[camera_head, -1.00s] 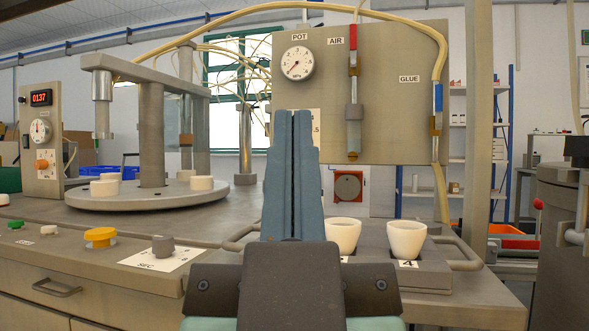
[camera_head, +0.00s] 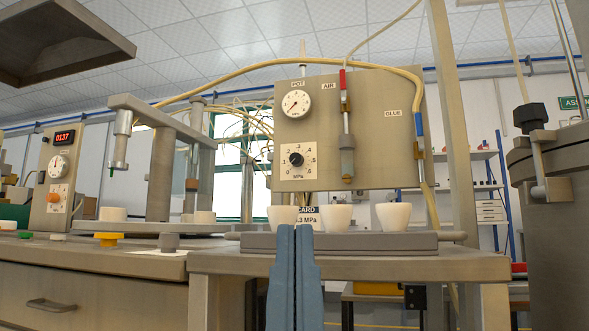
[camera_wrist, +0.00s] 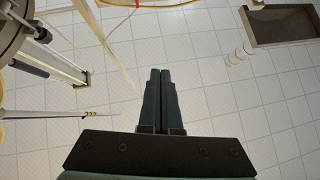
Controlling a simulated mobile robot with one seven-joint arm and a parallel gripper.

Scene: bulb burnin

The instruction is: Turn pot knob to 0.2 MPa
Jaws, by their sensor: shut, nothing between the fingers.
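The pot knob (camera_head: 296,159) is a black dial on a white scale plate marked in MPa, on the grey panel (camera_head: 375,115). Its pointer is too small to read surely. The round POT gauge (camera_head: 296,103) sits above it. My gripper (camera_head: 295,228) is shut and empty, fingers pointing up, low in the head view. It is below the knob and nearer to me, apart from it. The wrist view shows the shut fingers (camera_wrist: 160,72) against the ceiling; the knob is not in that view.
White cups (camera_head: 394,216) stand in a grey tray (camera_head: 345,242) on the table behind my gripper. A large grey vessel (camera_head: 553,200) stands at the right.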

